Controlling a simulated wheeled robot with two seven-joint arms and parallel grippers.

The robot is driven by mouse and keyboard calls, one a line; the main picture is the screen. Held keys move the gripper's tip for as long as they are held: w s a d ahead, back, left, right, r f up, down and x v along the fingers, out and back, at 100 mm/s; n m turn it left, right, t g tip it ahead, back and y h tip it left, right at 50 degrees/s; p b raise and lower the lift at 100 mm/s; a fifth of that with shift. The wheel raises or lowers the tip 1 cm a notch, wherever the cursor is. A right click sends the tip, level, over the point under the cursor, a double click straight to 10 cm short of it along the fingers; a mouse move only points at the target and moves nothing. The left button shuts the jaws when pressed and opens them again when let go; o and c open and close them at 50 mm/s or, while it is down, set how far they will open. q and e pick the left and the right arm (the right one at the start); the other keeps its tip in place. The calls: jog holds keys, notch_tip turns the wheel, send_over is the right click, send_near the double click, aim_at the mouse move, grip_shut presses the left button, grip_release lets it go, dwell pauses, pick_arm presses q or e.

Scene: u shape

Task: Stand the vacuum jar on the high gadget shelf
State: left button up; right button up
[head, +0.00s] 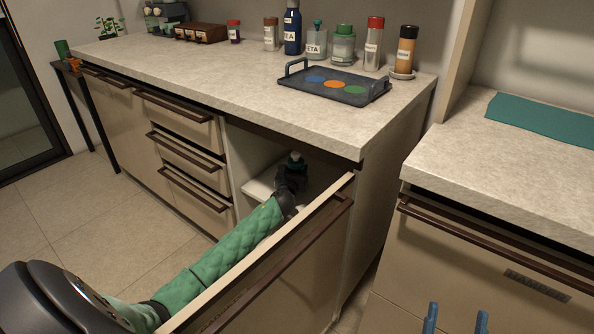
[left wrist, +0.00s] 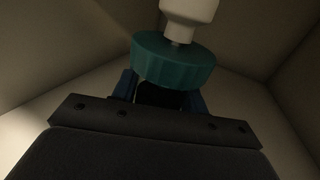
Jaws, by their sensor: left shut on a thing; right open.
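My left gripper (head: 293,170) is inside the open cabinet, at the end of the green-sleeved arm, and is shut on a small teal and white thing, apparently the vacuum jar (head: 296,158). In the left wrist view the jar shows a wide teal disc (left wrist: 174,62) and a white part (left wrist: 189,10) beyond it. The blue fingers (left wrist: 160,92) are at the disc's near side; their grip is partly hidden. A pale shelf board (head: 260,188) lies inside the cabinet below the gripper. I cannot tell whether the jar touches it. My right gripper (head: 456,319) is open and empty at the bottom right.
The open cabinet front (head: 285,262) stands beside my left arm. The countertop (head: 225,72) above holds a dark tray (head: 335,86) and several bottles and jars along the wall. A second counter (head: 500,170) with a teal mat (head: 545,118) is at right, mostly clear.

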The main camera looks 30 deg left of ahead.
jog(key=shift+s+r, duration=0.1)
jog(key=shift+r, duration=0.05)
pick_arm(q)
jog(key=o, duration=1.2)
jog(key=shift+s+d, duration=0.1)
jog(key=shift+s, duration=0.2)
jog(key=p+v, duration=0.1)
jog(key=v, duration=0.9)
jog(key=shift+s+r, duration=0.1)
jog(key=shift+s, duration=0.05)
jog(key=shift+s+d, duration=0.2)
jog(key=shift+s, duration=0.3)
pick_arm(e)
jog(key=w+f+g, duration=0.1)
jog(key=f+g, duration=0.1)
jog(key=f, duration=0.5)
jog(key=w+a+f+g+h, duration=0.1)
jog(key=w+f+g, duration=0.1)
jog(key=f, duration=0.6)
jog(key=shift+w+a+g, duration=0.15)
jog(key=shift+a+g, duration=0.15)
jog(key=shift+g, duration=0.4)
